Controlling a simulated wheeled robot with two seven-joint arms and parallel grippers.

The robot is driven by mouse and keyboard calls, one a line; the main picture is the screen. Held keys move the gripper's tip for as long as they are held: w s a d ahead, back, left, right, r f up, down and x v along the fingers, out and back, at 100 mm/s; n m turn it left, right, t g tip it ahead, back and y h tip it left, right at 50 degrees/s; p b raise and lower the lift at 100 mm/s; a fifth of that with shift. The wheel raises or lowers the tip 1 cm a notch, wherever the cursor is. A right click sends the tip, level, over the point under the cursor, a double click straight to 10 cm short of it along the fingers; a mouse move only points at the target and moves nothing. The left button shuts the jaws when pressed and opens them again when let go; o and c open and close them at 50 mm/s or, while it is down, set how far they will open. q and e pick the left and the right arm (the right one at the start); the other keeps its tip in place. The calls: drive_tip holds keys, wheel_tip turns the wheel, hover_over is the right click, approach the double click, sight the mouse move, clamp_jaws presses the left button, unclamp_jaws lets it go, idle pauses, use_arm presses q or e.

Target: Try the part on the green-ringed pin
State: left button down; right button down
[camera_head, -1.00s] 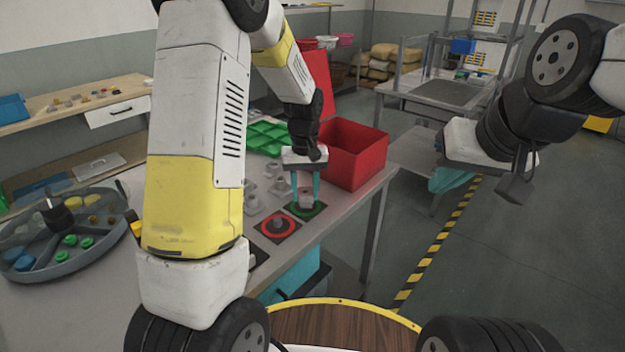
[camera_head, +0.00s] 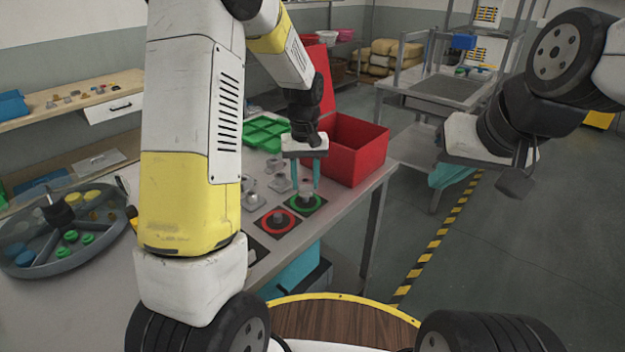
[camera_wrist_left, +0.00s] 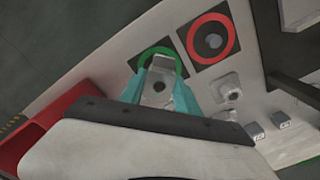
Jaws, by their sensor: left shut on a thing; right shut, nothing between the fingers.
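My left gripper (camera_head: 306,191) points down over the green-ringed pin's dark plate (camera_head: 318,208), shut on a grey metal part. In the left wrist view the part (camera_wrist_left: 158,88), with a dark round hole, sits between the teal fingers (camera_wrist_left: 160,92). The green ring (camera_wrist_left: 146,55) shows just beyond the fingertips, and the part and fingers hide most of its middle. I cannot tell whether the part touches the pin. The red-ringed pin (camera_head: 278,221) stands beside it, bare. My right gripper (camera_head: 515,186) is shut and empty, away from the table at the right.
Several grey metal parts (camera_head: 280,183) stand left of the ringed plates. A red bin (camera_head: 362,158) is close by on the right, with a green tray (camera_head: 262,135) behind. A round divided tray (camera_head: 62,266) lies at the left. Open floor lies right of the table.

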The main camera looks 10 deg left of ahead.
use_arm(q)
drive_tip(key=shift+r, duration=0.15)
drive_tip(key=shift+r, duration=1.95)
